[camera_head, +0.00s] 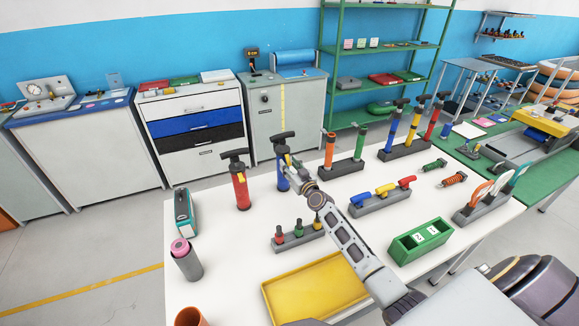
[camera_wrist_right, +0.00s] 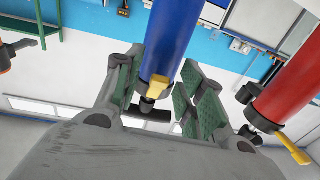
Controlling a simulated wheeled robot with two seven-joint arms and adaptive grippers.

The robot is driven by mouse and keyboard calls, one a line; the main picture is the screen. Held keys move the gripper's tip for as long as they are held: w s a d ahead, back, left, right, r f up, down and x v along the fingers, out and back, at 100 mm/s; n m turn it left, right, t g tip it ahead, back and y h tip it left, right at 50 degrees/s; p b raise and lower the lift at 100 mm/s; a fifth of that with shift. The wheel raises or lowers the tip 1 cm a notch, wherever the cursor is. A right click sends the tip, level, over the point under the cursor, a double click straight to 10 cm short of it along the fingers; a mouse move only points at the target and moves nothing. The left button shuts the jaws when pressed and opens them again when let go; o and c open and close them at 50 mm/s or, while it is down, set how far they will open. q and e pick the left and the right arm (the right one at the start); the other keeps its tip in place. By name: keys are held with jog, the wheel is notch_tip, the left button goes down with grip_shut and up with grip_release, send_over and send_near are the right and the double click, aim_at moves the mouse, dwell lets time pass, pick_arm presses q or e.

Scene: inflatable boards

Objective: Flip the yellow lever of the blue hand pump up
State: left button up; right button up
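The blue hand pump (camera_head: 282,178) stands upright on the white table, with a black T-handle on top. In the wrist view its blue barrel (camera_wrist_right: 172,38) runs down from the top edge, with the yellow lever (camera_wrist_right: 158,86) near its black cap. My right gripper (camera_head: 293,168) is at the pump's upper part and partly hides it. In the wrist view the right gripper's green-padded fingers (camera_wrist_right: 160,95) are spread, one on each side of the pump and lever. I cannot tell whether they touch the pump. My left gripper is not in view.
A red hand pump (camera_head: 241,187) with its own yellow lever stands close on the left; it also shows in the wrist view (camera_wrist_right: 290,90). A rack of small plugs (camera_head: 298,236), a yellow tray (camera_head: 315,288) and a green box (camera_head: 420,243) lie nearer.

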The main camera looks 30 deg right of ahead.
jog(key=shift+w, duration=0.2)
grip_shut()
dwell(0.3)
